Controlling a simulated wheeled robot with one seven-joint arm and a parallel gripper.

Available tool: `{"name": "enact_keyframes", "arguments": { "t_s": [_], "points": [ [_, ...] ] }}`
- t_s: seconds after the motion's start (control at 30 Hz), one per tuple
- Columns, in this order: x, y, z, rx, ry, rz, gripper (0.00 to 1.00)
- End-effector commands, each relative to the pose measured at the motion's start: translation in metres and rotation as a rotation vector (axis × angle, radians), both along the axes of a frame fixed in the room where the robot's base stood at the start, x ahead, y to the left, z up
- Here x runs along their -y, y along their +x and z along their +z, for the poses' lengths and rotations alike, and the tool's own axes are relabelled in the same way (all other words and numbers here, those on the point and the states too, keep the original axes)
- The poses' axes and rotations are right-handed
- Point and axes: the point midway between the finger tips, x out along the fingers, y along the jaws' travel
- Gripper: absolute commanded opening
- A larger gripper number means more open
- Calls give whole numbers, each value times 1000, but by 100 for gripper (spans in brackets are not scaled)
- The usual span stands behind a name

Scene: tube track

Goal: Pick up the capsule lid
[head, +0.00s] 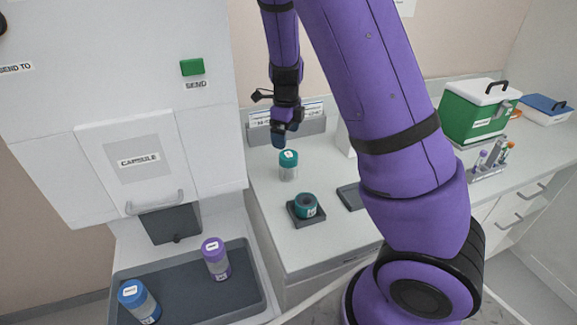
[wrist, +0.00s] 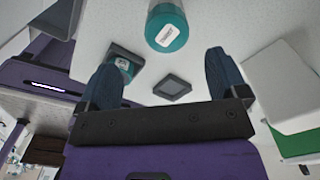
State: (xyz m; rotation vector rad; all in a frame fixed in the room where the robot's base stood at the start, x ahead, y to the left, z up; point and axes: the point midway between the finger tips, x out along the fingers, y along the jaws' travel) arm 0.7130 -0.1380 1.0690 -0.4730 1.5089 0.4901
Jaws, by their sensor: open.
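A clear jar with a teal lid (head: 289,157) stands upright on the counter. Its teal top with a white label also shows in the wrist view (wrist: 168,30). A short teal round piece (head: 306,204) with a dark opening on top sits on a dark square holder (head: 292,214); it is partly behind a finger in the wrist view (wrist: 124,66). I cannot tell which of these is the capsule lid. My gripper (head: 279,138) is open and empty, above and slightly behind the jar. In the wrist view its two fingers (wrist: 163,62) are wide apart, with the jar beyond them.
An empty dark square pad (head: 350,196) lies to the right. A rack of cards (head: 262,130) stands behind the jar. A purple-lidded jar (head: 215,258) and blue-lidded jar (head: 138,301) are in the grey tray (head: 240,300). A green box (head: 470,115) stands at right.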

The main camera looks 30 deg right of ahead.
Motion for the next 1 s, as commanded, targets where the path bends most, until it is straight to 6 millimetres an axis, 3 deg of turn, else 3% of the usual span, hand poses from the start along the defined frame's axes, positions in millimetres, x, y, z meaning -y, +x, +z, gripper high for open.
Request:
{"name": "enact_keyframes", "arguments": {
  "t_s": [0.4,0.67,1.0],
  "points": [
    [3,2,-51,-7,-13,-42,92],
    [4,3,-68,-6,-12,-40,92],
    [6,5,-110,-6,-13,-38,92]
  ]
}}
